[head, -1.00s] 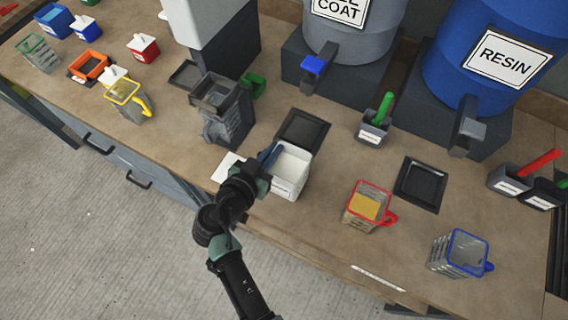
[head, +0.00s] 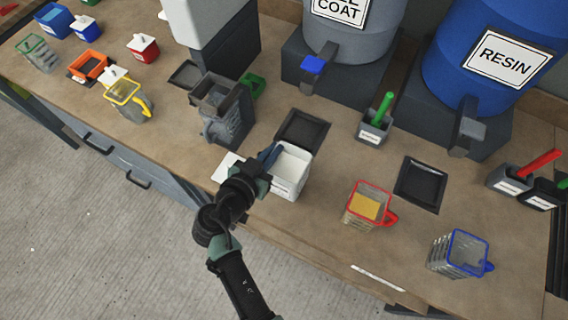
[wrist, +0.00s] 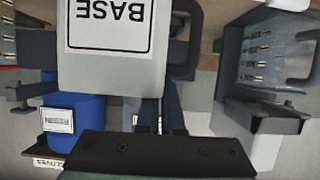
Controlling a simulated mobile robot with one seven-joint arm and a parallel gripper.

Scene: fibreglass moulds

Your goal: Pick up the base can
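The base can is an open white container (head: 285,186) near the front edge of the bench. In the wrist view it fills the top middle, with an upside-down BASE label (wrist: 110,25) and a dark handle beside it. My gripper (head: 270,156) is at the left side of the can in the head view, its fingers close to the rim. In the wrist view my dark fingers (wrist: 155,115) reach up towards the can, and their tips are hidden by it. I cannot tell whether they have closed on the handle. The can stands upright on the bench.
A black tray (head: 303,119) lies behind the can. A red-rimmed jug (head: 353,219) and a blue-rimmed jug (head: 447,259) stand to the right. A dark grey container (head: 230,130) stands at the left. The blue resin drum (head: 480,25) is at the back right.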

